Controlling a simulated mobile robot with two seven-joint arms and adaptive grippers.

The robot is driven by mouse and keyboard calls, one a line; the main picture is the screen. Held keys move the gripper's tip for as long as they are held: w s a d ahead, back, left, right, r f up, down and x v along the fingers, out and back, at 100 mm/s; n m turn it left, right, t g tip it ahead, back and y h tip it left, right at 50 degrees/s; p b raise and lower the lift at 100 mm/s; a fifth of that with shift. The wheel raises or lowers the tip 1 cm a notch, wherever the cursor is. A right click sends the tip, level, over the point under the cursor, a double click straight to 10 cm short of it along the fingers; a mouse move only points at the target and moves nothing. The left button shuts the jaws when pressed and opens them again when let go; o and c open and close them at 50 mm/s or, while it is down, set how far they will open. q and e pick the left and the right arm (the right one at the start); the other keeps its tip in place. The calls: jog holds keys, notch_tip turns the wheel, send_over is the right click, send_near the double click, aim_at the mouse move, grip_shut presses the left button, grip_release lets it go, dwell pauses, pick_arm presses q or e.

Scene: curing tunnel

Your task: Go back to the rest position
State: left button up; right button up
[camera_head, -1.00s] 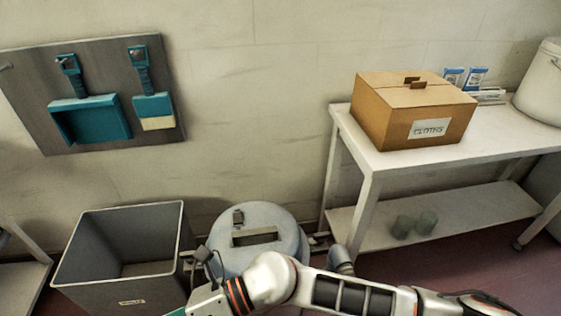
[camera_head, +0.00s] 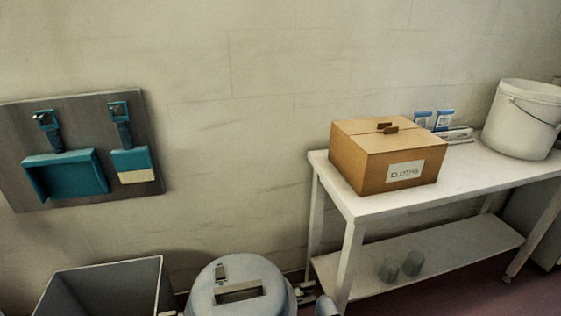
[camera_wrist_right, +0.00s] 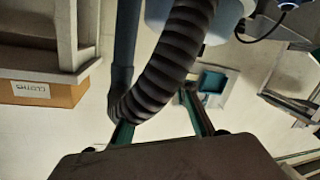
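My right gripper (camera_wrist_right: 153,100) shows only in the right wrist view. Its dark body fills the bottom edge, and its two greenish fingers stand apart, so it looks open. A dark ribbed hose (camera_wrist_right: 165,60) runs down across the picture close to the left finger and hides part of the space between the fingers. I see no object clearly gripped. Neither gripper shows in the head view, and my left gripper is in no view.
A white table (camera_head: 372,205) carries a cardboard cloths box (camera_head: 365,160) and a white bucket (camera_head: 523,120). Below the wall are a grey open bin (camera_head: 150,285) and a round lidded drum (camera_head: 262,272). A board (camera_head: 90,105) holds teal tools.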

jog(key=s+d+f+m+g+h, duration=0.45)
jog(key=s+d+f, duration=0.7)
jog(key=d, duration=0.35)
pick_arm(q)
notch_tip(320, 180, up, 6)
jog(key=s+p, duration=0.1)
jog(key=p, duration=1.2)
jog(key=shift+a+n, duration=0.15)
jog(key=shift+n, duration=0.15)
pick_arm(e)
notch_tip(320, 180, up, 7)
jog(key=s+m, duration=0.1)
jog(key=shift+s+a+f, duration=0.15)
jog(key=shift+a, duration=0.1)
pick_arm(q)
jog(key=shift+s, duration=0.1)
